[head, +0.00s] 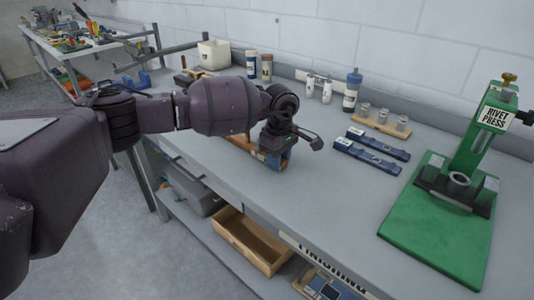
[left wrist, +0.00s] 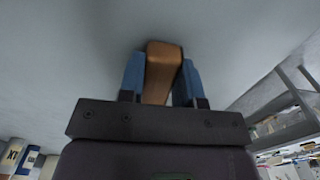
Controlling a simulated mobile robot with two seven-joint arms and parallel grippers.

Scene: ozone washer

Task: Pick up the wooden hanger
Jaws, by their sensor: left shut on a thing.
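My left gripper (head: 273,160) is over the grey workbench, pointing down near its front edge. In the left wrist view its two blue finger pads (left wrist: 160,82) are shut on a brown wooden piece, which looks like part of the wooden hanger (left wrist: 160,72). In the head view a thin strip of the wooden hanger (head: 240,143) shows beside the gripper. The rest of it is hidden behind my wrist and fingers. I cannot tell whether it touches the benchtop. My right gripper is not in view.
A green rivet press (head: 455,200) stands at the right. Two blue tools (head: 370,150) and a wooden block with metal cylinders (head: 380,122) lie behind. Bottles (head: 351,90) and a white bin (head: 214,54) line the wall. An open wooden drawer (head: 236,228) is below the bench. The benchtop's front middle is clear.

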